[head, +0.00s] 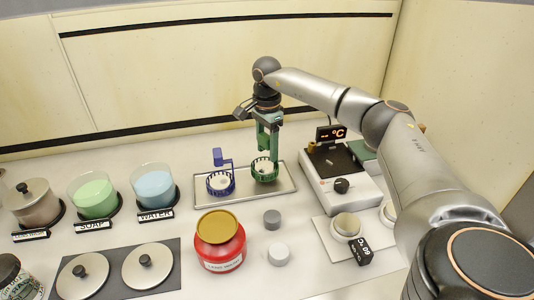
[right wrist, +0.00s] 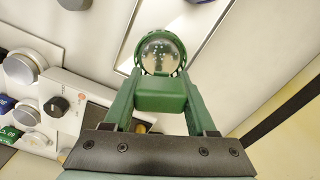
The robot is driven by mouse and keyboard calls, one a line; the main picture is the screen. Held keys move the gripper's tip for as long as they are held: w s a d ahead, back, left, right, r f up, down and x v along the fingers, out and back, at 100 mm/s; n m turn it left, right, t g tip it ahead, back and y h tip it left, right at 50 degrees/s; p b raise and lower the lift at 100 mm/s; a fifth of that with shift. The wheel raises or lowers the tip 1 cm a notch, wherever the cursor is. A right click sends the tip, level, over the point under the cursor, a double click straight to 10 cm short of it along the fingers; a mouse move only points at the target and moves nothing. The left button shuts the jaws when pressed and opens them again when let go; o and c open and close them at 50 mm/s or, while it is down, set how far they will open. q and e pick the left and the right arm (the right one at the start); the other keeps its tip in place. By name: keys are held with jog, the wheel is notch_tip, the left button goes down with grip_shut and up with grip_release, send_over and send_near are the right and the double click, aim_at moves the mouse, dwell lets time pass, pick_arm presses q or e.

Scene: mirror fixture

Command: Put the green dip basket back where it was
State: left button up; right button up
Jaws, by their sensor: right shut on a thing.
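The green dip basket (head: 264,172) is a round cage with an upright handle, over the right part of the metal tray (head: 286,197). It hangs at or just above the tray; I cannot tell whether it touches. My right gripper (head: 268,140) is above it, pointing down, shut on its handle. In the right wrist view the basket's round cup (right wrist: 162,52) shows beyond the handle block (right wrist: 160,95), which is between the fingers. A blue dip basket (head: 220,183) stands on the left part of the tray. My left gripper is not in view.
Glass jars of green (head: 95,196) and blue liquid (head: 154,188) stand left of the tray. A red jar (head: 220,242) and two grey pieces are in front. A white hot plate (head: 342,184) with a display is close on the right.

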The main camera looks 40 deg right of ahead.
jog(key=shift+f, duration=1.2)
jog(key=shift+f, duration=0.1)
jog(key=o, duration=1.4)
notch_tip(320, 180, up, 12)
jog(key=shift+r, duration=0.1)
